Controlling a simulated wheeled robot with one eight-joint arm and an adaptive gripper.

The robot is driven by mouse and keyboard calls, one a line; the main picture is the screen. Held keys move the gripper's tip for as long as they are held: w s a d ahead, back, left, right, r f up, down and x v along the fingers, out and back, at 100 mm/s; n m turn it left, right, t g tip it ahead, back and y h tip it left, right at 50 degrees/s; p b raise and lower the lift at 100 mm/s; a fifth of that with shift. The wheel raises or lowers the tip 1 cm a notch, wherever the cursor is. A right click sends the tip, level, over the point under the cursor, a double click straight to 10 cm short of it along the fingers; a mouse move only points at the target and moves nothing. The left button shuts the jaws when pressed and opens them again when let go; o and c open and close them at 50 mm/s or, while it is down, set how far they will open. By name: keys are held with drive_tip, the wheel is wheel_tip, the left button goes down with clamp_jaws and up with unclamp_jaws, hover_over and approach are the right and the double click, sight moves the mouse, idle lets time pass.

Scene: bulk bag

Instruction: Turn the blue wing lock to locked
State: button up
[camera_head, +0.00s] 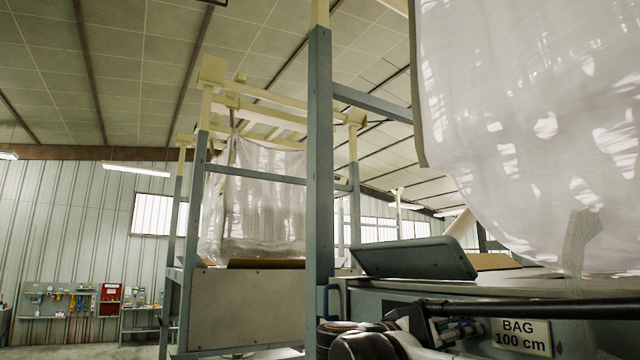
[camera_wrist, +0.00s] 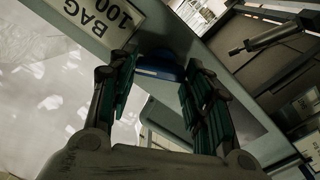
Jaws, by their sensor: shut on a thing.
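The blue wing lock (camera_wrist: 158,73) shows in the wrist view as a blue, rounded piece between my fingertips, on a grey panel below the BAG 100 sign. My gripper (camera_wrist: 160,78) is shut on it, with one green-padded finger on each side. The fingers hide part of the lock, so I cannot tell which way its wing points. In the head view the lock cannot be made out; parts of my arm fill the lower middle.
A BAG 100 cm sign (camera_head: 521,337) is on the grey station front. A grey-framed tilted panel (camera_head: 414,258) stands above it. A large pale bulk bag (camera_head: 530,120) hangs at right. Another bag (camera_head: 258,195) hangs in a frame behind the grey post (camera_head: 320,150).

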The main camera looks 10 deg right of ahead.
drive_tip(key=n, duration=0.6)
drive_tip(key=n+b, duration=0.1)
drive_tip(key=n, duration=0.5)
drive_tip(key=shift+w+a+f, duration=0.1)
drive_tip(key=shift+f, duration=0.05)
drive_tip(key=shift+n, duration=0.3)
drive_tip(key=o, duration=1.1)
drive_tip(key=shift+c, duration=0.2)
drive_tip(key=shift+a, duration=0.1)
drive_tip(key=v, duration=1.1)
drive_tip(key=shift+a, duration=0.4)
